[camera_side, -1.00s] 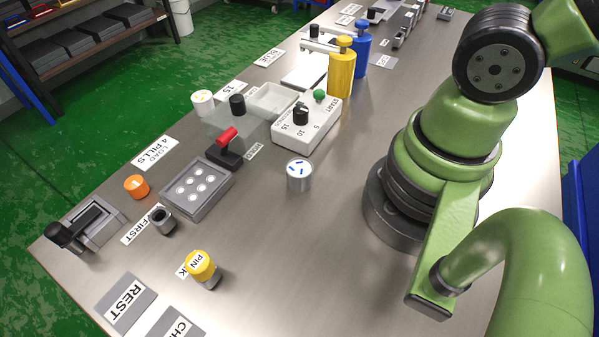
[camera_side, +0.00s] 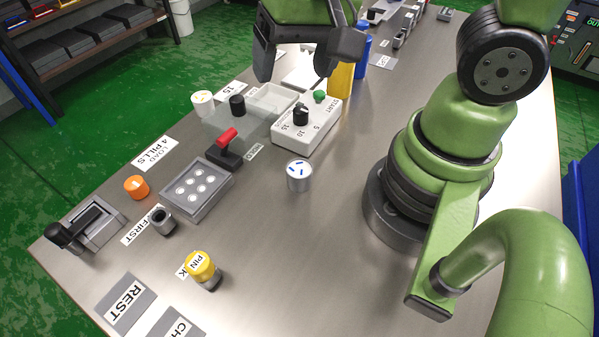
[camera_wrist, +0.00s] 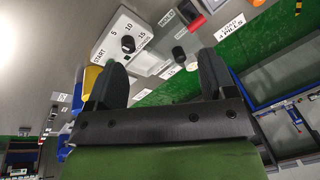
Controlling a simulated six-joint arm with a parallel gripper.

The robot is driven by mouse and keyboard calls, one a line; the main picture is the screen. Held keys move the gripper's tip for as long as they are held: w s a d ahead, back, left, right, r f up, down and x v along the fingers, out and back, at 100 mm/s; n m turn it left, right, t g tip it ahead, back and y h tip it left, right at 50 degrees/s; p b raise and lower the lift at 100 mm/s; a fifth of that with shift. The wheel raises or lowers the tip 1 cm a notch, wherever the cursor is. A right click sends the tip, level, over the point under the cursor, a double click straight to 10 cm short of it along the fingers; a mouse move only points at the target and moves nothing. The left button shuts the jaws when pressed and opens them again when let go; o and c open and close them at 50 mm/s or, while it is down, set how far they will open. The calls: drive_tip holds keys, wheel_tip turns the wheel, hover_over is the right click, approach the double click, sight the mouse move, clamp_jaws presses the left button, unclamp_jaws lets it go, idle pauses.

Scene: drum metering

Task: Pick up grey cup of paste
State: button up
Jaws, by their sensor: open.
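My gripper (camera_side: 297,72) is at the top of the side view, above the far part of the table and well away from both cups. Its black fingers are apart and empty; the wrist view shows them too (camera_wrist: 158,78). I cannot make out either cup in the wrist view.
A grey tray with round wells (camera_side: 196,190), an orange cap (camera_side: 137,187) and a yellow-topped pin pot (camera_side: 202,268) stand around the dark cup. A red-handled lever (camera_side: 226,142) and white dial box (camera_side: 305,128) stand farther back. The middle front table is clear.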

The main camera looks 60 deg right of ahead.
sight(300, 168)
drive_tip(key=f+g, duration=0.1)
drive_tip(key=f, duration=0.2)
drive_tip(key=a+f+m, duration=0.1)
drive_tip(key=f, duration=0.2)
drive_tip(key=s+f+g, duration=0.1)
drive_tip(key=f, duration=0.2)
drive_tip(key=shift+a+f+g+h, duration=0.2)
drive_tip(key=shift+g+h, duration=0.1)
drive_tip(key=shift+h, duration=0.1)
drive_tip(key=shift+s+d+f, duration=0.1)
drive_tip(key=shift+s+f, duration=0.05)
drive_tip(key=shift+f, duration=4.85)
drive_tip(key=c, duration=1)
